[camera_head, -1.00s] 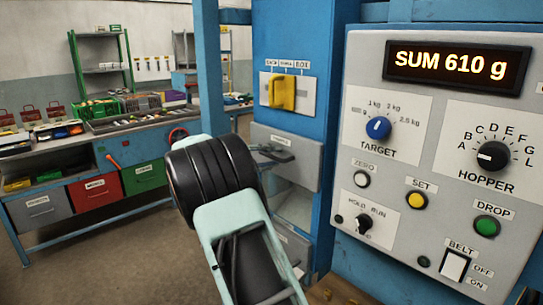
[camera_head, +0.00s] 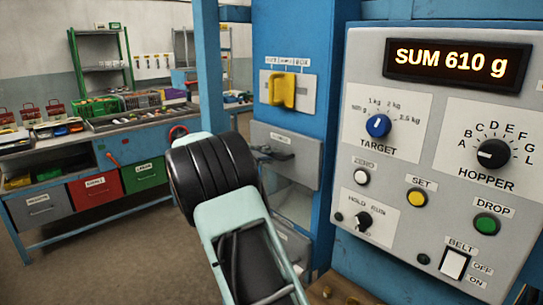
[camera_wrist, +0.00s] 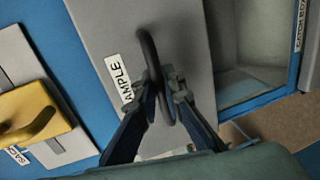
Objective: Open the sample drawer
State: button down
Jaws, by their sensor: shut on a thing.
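The sample drawer has a grey front (camera_head: 302,163) on the blue machine column, below a yellow selector. In the wrist view its front (camera_wrist: 185,35) carries a label partly reading "AMPLE". A dark loop handle (camera_wrist: 148,52) stands out from it. My gripper (camera_wrist: 165,90) is shut on the handle, with a finger on either side. In the head view my gripper (camera_head: 272,153) is at the handle, partly hidden behind my own wrist. I cannot tell from these views whether the drawer stands out from the column.
A yellow selector (camera_head: 283,90) sits just above the drawer. An open recess (camera_head: 293,204) lies below it. The grey control panel (camera_head: 400,150) with its "SUM 610 g" display is close on the right. A workbench (camera_head: 125,150) with coloured drawers stands at the left; open floor lies between.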

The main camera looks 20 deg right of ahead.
jog(key=f+b+v, duration=0.2)
jog(key=v, duration=0.9)
jog(key=a+f+b+v, duration=0.1)
jog(key=f+b+v, duration=0.1)
jog(key=v, duration=1)
jog(key=shift+s+f+b, duration=0.15)
jog(key=shift+f+b, duration=0.15)
jog(key=shift+f, duration=0.1)
jog(key=shift+a, duration=0.1)
jog(key=c, duration=2)
grip_release()
jog(key=shift+c, duration=0.2)
jog(key=v, duration=1.2)
